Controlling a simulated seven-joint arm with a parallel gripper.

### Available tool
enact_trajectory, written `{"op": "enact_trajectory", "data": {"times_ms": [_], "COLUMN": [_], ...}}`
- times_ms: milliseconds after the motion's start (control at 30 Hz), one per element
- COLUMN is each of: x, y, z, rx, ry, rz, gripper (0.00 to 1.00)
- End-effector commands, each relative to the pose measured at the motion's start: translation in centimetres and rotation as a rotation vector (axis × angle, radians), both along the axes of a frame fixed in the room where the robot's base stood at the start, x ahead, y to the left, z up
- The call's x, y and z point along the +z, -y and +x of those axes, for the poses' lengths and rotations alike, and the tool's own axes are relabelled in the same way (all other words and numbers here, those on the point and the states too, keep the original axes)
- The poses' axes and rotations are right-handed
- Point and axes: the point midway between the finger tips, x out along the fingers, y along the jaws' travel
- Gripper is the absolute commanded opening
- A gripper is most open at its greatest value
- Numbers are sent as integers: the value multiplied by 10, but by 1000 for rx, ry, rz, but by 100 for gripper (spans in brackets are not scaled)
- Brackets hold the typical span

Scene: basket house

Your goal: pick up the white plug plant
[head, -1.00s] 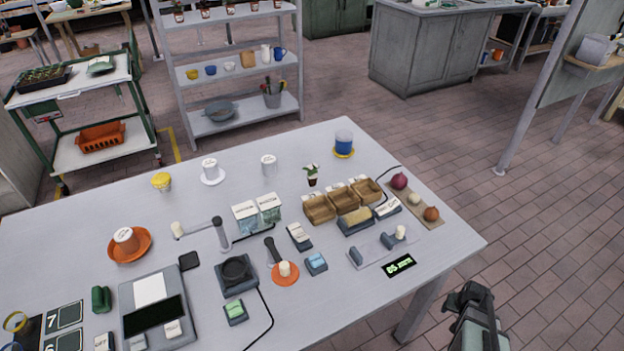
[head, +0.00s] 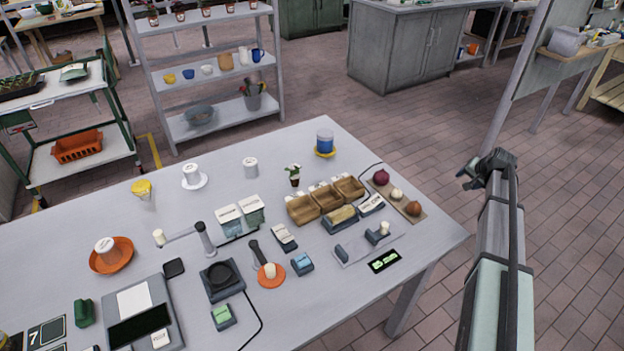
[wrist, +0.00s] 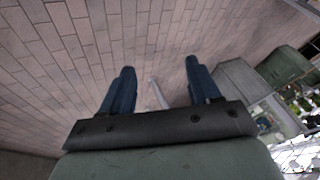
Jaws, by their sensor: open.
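The white plug plant (head: 294,174) is a small plant with green leaves and a white top in a dark red-brown pot. It stands upright on the grey table (head: 185,245), behind and left of the wooden bins. My gripper (head: 470,175) is raised off the table's right side, well apart from the plant. In the wrist view my gripper (wrist: 158,85) has its two dark blue fingers spread, with nothing between them. The wrist view shows floor beyond the fingers, and no plant.
Small wooden bins (head: 330,199) stand close right of the plant, and a blue jar (head: 324,141) on a yellow saucer stands behind it. White-topped cartons (head: 240,216) are to its left. A board with onions (head: 397,194) lies near the right edge.

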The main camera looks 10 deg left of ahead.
Motion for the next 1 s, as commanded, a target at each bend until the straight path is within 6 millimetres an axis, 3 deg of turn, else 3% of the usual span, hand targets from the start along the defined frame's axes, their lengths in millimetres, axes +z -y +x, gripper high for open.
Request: {"op": "enact_trajectory", "data": {"times_ms": [33,233,333,667,1000], "x": [20,84,109,125,144], "y": [-4,-37,-81,-235,-387], "z": [19,57,64,31,-34], "rx": [-4,-18,-24,-71,-174], "ry": [6,-6,-47,-239,-422], "rz": [24,119,166,201,164], "gripper": [62,62,62,62,62]}}
